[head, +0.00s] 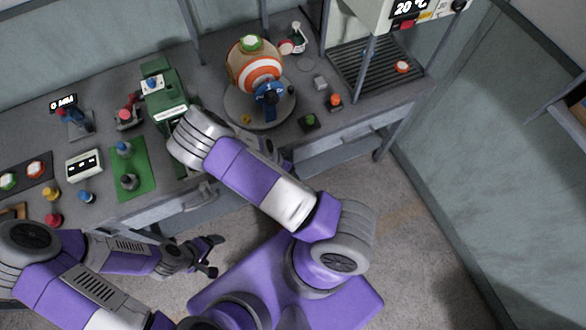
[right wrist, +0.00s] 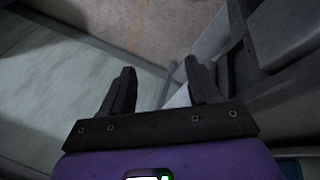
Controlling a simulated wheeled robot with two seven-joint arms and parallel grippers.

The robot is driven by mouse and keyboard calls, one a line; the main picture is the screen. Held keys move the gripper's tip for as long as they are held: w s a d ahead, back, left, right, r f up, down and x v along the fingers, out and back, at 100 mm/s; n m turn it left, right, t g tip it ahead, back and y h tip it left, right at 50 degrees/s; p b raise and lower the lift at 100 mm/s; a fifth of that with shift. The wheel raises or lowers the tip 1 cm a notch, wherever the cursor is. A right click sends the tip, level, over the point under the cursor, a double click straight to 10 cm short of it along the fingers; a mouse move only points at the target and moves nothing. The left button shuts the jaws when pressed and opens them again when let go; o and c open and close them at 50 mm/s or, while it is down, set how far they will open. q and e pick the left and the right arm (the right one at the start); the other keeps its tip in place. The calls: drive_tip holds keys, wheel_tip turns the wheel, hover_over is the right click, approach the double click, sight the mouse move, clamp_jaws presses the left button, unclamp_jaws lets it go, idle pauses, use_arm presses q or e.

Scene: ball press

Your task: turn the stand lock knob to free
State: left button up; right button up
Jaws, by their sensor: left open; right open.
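A white and orange striped ball (head: 257,66) with a green cap sits on a round grey stand (head: 238,107) on the bench. A blue part (head: 269,94) is at the ball's front, and a small yellow knob (head: 246,119) is at the stand's front left edge. I cannot tell which of these is the stand lock knob or how it is set. My right gripper is mostly hidden behind its arm in the head view; in the right wrist view (right wrist: 160,70) it is open and empty. My left gripper (head: 214,256) is open and empty, over the floor before the bench.
A green press (head: 166,97) stands left of the ball. A green mat (head: 132,172) with small parts and a white box (head: 84,164) are further left. A red-topped button (head: 335,101) and green-topped button (head: 309,121) are at the right. A grille (head: 365,62) lies beyond.

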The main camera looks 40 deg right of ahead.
drive_tip(key=s+a+f+n+y+b, duration=0.1)
drive_tip(key=s+a+f+n+b, duration=0.1)
drive_tip(key=s+f, duration=0.3)
drive_tip(key=shift+f+n+g, duration=0.2)
drive_tip(key=shift+n+g, duration=0.1)
drive_tip(key=shift+n, duration=0.1)
